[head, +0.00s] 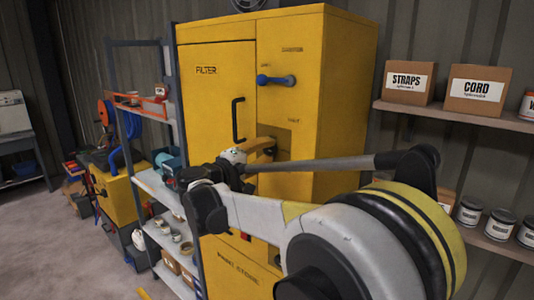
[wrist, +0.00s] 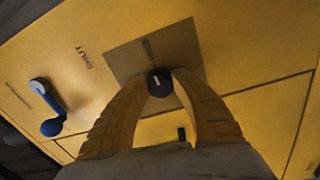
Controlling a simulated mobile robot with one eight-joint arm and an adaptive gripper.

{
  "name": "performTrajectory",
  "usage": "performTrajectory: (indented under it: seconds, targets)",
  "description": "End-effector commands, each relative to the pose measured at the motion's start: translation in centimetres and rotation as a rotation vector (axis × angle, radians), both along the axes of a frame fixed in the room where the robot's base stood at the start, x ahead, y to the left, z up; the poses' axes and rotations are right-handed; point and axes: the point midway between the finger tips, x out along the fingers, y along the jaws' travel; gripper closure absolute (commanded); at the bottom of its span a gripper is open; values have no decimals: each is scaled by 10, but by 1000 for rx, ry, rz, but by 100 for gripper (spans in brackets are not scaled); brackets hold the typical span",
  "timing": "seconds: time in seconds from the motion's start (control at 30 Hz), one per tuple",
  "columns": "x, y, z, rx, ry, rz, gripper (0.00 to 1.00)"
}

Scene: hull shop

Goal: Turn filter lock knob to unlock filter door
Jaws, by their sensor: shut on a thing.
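A round black knob (wrist: 159,82) with a short white mark shows in the wrist view, on a grey-brown plate (wrist: 122,62). My gripper (wrist: 160,90) is shut on this knob, one yellow ribbed finger on each side. In the head view my gripper (head: 266,150) reaches the cabinet front at the plate (head: 284,136); the knob is hidden there. The yellow filter door (head: 215,80), lettered FILTER, stands left of it and looks closed. It has a black vertical handle (head: 238,120).
A blue lever (head: 275,80) sits above the plate and also shows in the wrist view (wrist: 46,106), near the word SHUT. A grey shelf rack (head: 155,185) stands left of the cabinet. A wall shelf with STRAPS (head: 408,82) and CORD (head: 477,90) boxes is on the right.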

Motion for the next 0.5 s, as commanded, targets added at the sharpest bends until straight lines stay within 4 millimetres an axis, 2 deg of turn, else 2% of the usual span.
performTrajectory:
  seconds: [0.5]
  targets:
    - [0, -1, -1, 37, -26, -2, 100]
